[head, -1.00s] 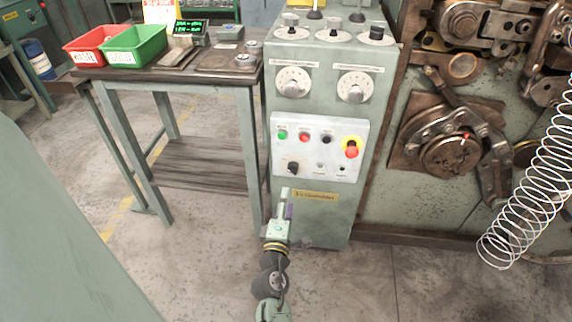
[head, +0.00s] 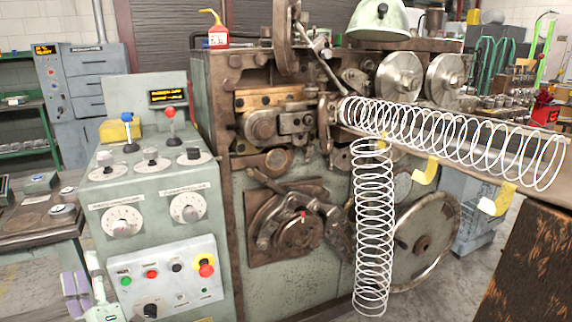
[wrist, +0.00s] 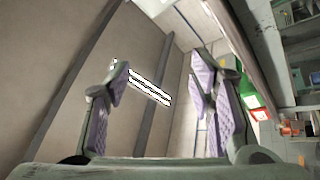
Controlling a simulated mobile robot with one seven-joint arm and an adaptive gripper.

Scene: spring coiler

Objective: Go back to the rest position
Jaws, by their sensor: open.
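My gripper (head: 86,283) shows at the lower left of the head view, in front of the left edge of the green control cabinet (head: 228,285). Its fingers point up, and purple pads show on them. In the wrist view my gripper (wrist: 160,85) has its two fingers spread apart with nothing between them. The rest of my arm is out of the head view.
A worn coiling machine (head: 250,190) stands right of the cabinet. A long wire spring (head: 450,135) lies along its outfeed, and another spring (head: 373,230) hangs down. A worktable (head: 30,232) is at the left. Brown equipment (head: 530,270) fills the lower right corner.

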